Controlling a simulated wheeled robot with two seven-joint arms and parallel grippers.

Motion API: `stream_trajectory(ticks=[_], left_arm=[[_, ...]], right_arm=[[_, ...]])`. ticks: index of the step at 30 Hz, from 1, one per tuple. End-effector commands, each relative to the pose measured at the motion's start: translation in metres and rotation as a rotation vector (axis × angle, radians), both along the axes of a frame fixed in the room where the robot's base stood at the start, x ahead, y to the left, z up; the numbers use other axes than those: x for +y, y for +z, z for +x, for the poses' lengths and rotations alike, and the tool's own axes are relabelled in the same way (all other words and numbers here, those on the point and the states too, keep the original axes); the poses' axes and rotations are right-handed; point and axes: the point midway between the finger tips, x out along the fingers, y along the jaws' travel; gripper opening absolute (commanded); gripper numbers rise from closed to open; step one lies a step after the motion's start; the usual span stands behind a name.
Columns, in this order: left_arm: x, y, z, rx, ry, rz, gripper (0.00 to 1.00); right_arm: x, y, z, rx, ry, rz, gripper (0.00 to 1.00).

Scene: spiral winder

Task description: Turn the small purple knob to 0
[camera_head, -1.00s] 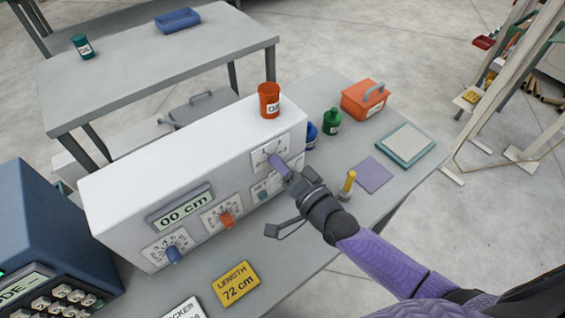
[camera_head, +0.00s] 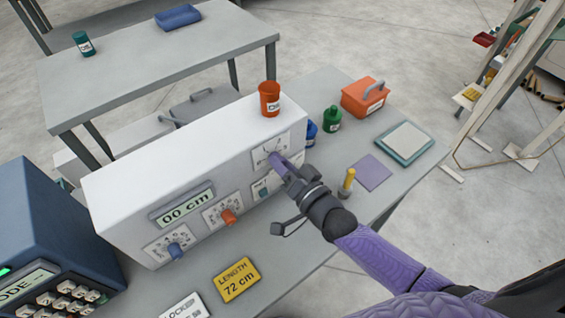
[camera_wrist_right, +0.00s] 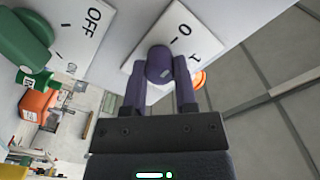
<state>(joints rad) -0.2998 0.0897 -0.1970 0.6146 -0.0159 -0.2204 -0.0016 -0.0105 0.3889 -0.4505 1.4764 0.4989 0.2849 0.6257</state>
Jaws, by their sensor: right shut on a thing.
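The small purple knob (camera_wrist_right: 159,66) sits on a white plate (camera_wrist_right: 190,22) on the front of the white machine (camera_head: 200,150). In the right wrist view the plate carries the marks 0 and 1 and short ticks. My right gripper (camera_wrist_right: 160,85) is shut on the purple knob, one finger on each side of it. In the head view the right gripper (camera_head: 280,162) reaches the upper right of the machine's front and hides most of the knob. My left gripper is not in view.
A green knob (camera_wrist_right: 25,40) with an OFF mark is beside the purple one. A blue knob (camera_head: 175,251) and an orange knob (camera_head: 228,217) sit lower left, near a 00 cm display (camera_head: 185,205). An orange cup (camera_head: 269,100) stands on top.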

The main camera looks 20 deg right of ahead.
Motion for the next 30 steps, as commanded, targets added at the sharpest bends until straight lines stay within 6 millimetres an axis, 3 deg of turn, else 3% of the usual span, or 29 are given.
stream_trajectory(ticks=[2,3,8,18,30], left_arm=[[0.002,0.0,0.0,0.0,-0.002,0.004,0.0],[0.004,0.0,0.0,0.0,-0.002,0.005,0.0],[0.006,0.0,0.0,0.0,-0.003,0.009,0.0],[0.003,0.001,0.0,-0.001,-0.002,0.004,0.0],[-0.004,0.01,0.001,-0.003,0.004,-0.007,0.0]], right_arm=[[0.0,-0.002,-0.001,0.006,0.001,-0.003,0.0],[0.0,-0.002,-0.001,0.006,0.001,-0.003,0.38],[0.0,-0.001,-0.001,0.004,0.001,-0.001,0.71],[-0.002,0.0,-0.006,0.003,0.0,-0.001,0.71],[-0.031,-0.001,-0.085,0.005,0.0,-0.002,0.71]])
